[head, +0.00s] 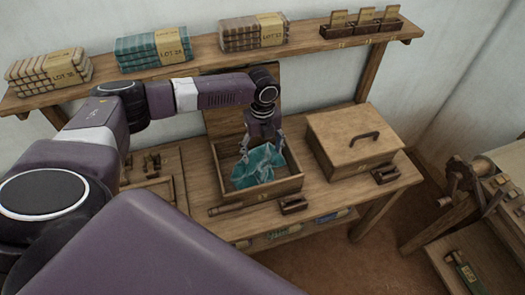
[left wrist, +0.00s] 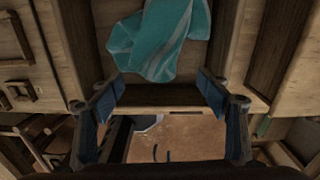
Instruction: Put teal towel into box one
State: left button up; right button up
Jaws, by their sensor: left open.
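The teal towel (head: 258,166) lies crumpled inside the open wooden box (head: 277,191) on the bench. It also shows at the top of the left wrist view (left wrist: 160,38), lying against the box's floor. My left gripper (head: 264,146) is above the box, over the towel. In the left wrist view my left gripper (left wrist: 160,95) has its fingers wide apart with nothing between them, and the towel is beyond the fingertips. I cannot tell whether a fingertip touches the cloth. My right gripper is not in view.
A closed box with a handled lid (head: 352,140) stands right of the open box. A shelf (head: 205,66) with folded cloth stacks runs behind my left arm. Small wooden holders (head: 293,205) sit at the bench's front edge. A loom frame (head: 480,215) stands at the right.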

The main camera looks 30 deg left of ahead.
pick_arm(q)
jog(key=shift+r+p, duration=0.45)
jog(key=shift+r, duration=0.4)
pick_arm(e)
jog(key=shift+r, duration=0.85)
pick_arm(q)
notch_tip(320, 180, up, 12)
